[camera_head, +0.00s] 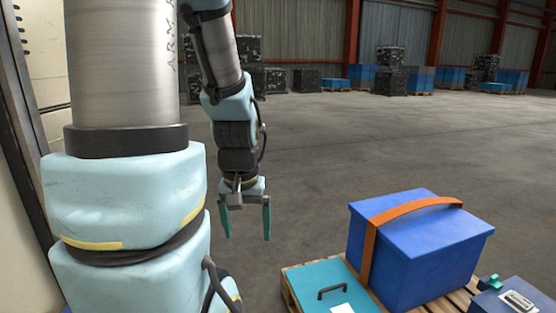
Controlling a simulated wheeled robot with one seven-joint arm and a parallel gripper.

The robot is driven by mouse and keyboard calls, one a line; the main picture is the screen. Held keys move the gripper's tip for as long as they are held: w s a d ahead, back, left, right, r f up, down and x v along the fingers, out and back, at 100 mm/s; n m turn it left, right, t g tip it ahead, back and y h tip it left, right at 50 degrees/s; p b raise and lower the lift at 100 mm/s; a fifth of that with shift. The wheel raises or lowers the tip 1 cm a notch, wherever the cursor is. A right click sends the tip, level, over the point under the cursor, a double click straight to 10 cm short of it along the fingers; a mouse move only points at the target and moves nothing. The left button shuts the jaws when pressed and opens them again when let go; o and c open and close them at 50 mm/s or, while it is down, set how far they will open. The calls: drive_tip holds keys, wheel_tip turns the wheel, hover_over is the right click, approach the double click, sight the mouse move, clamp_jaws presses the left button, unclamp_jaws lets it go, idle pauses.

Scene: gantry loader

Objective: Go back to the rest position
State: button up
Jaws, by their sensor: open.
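My gripper (246,220) hangs from my arm near the middle of the view, pointing down. Its two teal fingers are apart, with nothing between them. It is in the air over the grey floor, left of the blue box and clear of it. My arm's large links fill the left side of the view and hide what is behind them.
A wooden pallet (290,292) at the bottom right bears a blue box (440,245) with an orange strap (412,209), a teal case (315,275) with a black handle, and a dark blue case (510,295). Dark and blue stacks (390,72) stand far back. The floor between is clear.

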wheel_tip(320, 180, up, 28)
drive_tip(key=p, duration=2.5)
drive_tip(key=shift+f, duration=0.2)
